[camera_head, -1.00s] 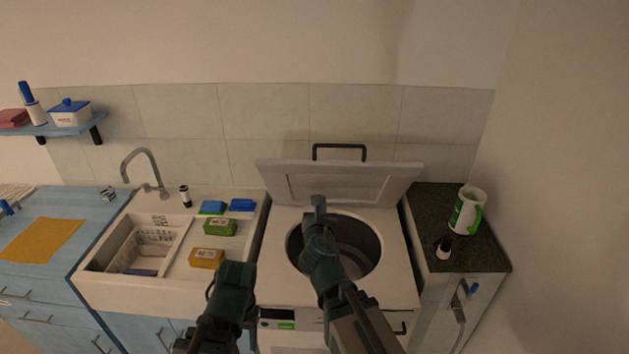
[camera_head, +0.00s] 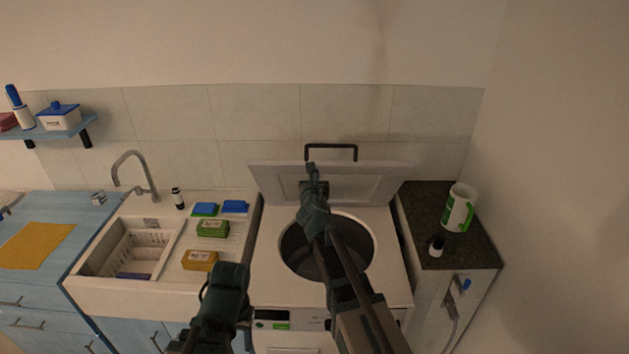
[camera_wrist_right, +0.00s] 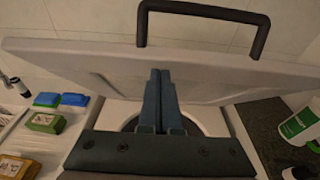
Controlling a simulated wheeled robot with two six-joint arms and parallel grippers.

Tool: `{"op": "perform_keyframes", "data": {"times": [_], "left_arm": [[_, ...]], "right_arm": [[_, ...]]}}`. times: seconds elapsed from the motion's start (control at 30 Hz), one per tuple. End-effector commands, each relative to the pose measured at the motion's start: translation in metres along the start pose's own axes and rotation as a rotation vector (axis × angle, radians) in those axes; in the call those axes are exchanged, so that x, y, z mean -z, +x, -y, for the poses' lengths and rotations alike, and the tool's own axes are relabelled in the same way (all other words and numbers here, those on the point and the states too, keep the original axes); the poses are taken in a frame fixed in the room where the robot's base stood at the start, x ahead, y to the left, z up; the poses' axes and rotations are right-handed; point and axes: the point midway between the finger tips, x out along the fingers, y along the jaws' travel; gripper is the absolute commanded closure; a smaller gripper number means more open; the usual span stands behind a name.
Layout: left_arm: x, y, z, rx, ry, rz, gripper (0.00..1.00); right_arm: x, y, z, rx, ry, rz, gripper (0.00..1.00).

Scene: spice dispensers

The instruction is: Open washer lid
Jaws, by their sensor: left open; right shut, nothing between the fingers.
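The washer (camera_head: 385,290) is white, with a round drum opening (camera_head: 355,255) in its top. Its pale lid (camera_head: 380,183) stands raised at the back, near the tiled wall, with a black handle (camera_head: 331,147) along its upper edge. My right gripper (camera_head: 312,168) is shut and empty, reaching over the drum to the lid's inner face. In the right wrist view its two fingers (camera_wrist_right: 160,75) lie together against or just in front of the lid (camera_wrist_right: 95,65); contact is unclear. My left gripper (camera_head: 226,268) is open and empty, low in front of the sink and washer.
Left of the washer is a white sink (camera_head: 90,285) with a faucet (camera_head: 140,170), green box (camera_head: 212,228) and yellow box (camera_head: 199,260). At right a dark counter (camera_head: 425,205) holds a white-green jug (camera_head: 458,208) and a small bottle (camera_head: 436,245).

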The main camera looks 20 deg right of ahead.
Motion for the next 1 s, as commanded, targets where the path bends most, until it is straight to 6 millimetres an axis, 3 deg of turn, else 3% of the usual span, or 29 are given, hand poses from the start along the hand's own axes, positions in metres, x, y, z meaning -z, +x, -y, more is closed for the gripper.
{"op": "perform_keyframes", "data": {"times": [0.4, 0.57, 0.77, 0.9, 1.0], "left_arm": [[0.0, -0.001, 0.0, 0.0, 0.0, 0.0, 0.5], [-0.001, -0.011, 0.001, 0.0, -0.002, 0.0, 0.5], [-0.002, -0.04, 0.004, -0.001, -0.007, 0.0, 0.5], [-0.004, -0.06, 0.005, -0.002, -0.008, 0.001, 0.5], [-0.004, -0.067, 0.006, -0.002, -0.007, 0.001, 0.5]], "right_arm": [[-0.002, 0.002, 0.0, 0.0, 0.0, 0.0, 1.0], [-0.014, 0.011, -0.001, 0.0, 0.001, 0.0, 1.0], [-0.05, 0.044, -0.001, 0.002, 0.001, 0.001, 1.0], [-0.076, 0.076, -0.001, 0.002, 0.0, 0.001, 1.0], [-0.086, 0.092, 0.0, 0.002, 0.001, 0.001, 1.0]]}}
